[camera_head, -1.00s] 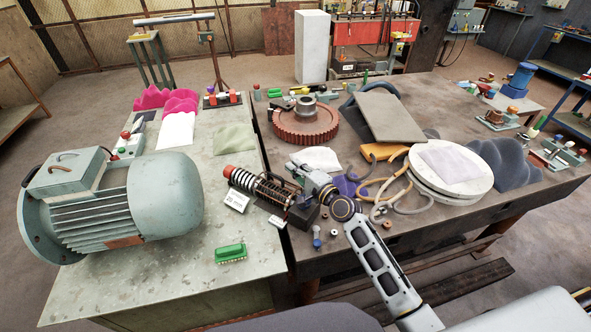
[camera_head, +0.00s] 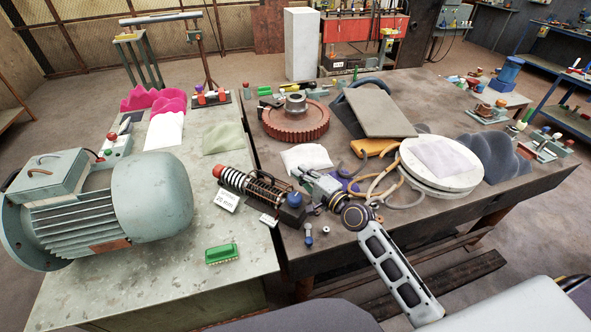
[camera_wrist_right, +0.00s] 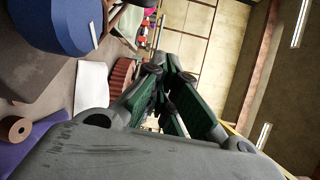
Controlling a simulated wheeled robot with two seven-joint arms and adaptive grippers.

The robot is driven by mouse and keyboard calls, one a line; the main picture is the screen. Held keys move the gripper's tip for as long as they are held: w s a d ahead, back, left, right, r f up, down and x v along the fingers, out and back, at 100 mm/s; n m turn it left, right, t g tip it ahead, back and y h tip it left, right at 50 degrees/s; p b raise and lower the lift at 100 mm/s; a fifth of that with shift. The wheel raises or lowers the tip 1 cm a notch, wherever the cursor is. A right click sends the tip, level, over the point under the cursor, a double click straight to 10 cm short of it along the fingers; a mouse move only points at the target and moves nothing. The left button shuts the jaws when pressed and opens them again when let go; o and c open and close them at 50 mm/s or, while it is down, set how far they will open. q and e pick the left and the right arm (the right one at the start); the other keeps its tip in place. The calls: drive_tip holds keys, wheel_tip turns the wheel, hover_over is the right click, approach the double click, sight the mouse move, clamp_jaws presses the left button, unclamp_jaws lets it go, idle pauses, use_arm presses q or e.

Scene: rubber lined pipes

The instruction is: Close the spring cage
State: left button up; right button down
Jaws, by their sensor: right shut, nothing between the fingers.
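The spring cage (camera_head: 266,191) is a dark wire frame around a coil spring on a horizontal rod, lying at the inner edge of the left table. A red cap (camera_head: 218,171) is at its left end. A dark block with a blue knob (camera_head: 294,200) is at its right end. I cannot tell whether the cage is open or closed. My right gripper (camera_head: 297,172) is shut and empty, just above and right of the cage and apart from it. Its green-padded fingers (camera_wrist_right: 160,80) show together in the wrist view. My left gripper is not in view.
A grey motor (camera_head: 110,205) fills the left table's front. A green block (camera_head: 222,253) and a 20 mm card (camera_head: 227,201) lie nearby. A red gear (camera_head: 297,122), a white cloth (camera_head: 306,157), hoses and a round white stack (camera_head: 442,165) crowd the right table.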

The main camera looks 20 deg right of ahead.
drive_tip(key=shift+f+b+v, duration=0.2)
drive_tip(key=shift+b+v, duration=0.05)
drive_tip(key=shift+v, duration=0.6)
drive_tip(key=shift+f+b+v, duration=0.15)
drive_tip(key=shift+b+v, duration=0.1)
drive_tip(key=shift+v, duration=0.6)
drive_tip(key=shift+d, duration=0.1)
